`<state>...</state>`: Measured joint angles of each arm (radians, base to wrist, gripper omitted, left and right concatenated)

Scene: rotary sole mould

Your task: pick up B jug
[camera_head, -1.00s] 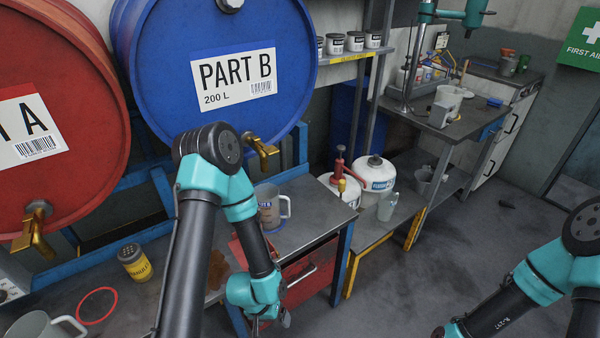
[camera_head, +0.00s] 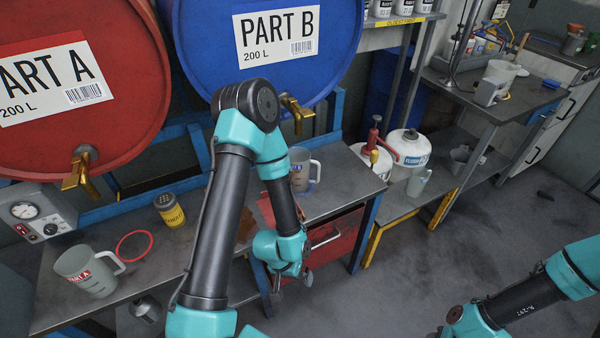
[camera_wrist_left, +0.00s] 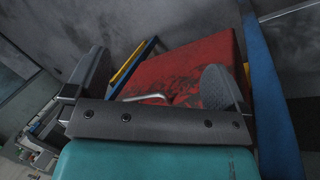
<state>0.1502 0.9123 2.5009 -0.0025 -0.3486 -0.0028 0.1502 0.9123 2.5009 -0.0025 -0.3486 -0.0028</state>
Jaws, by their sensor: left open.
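The B jug (camera_head: 301,172) is a translucent grey jug with a blue label and a handle on its right. It stands upright on the metal bench below the brass tap (camera_head: 296,113) of the blue PART B drum (camera_head: 330,70). My left gripper (camera_head: 292,282) hangs low in front of the bench, below and apart from the jug, beside the red drawer. In the left wrist view the left gripper (camera_wrist_left: 152,88) has its fingers wide apart with nothing between them. The jug is not seen there. Of my right arm only links show at the lower right; its gripper is out of frame.
White containers (camera_head: 408,150) stand right of the bench.

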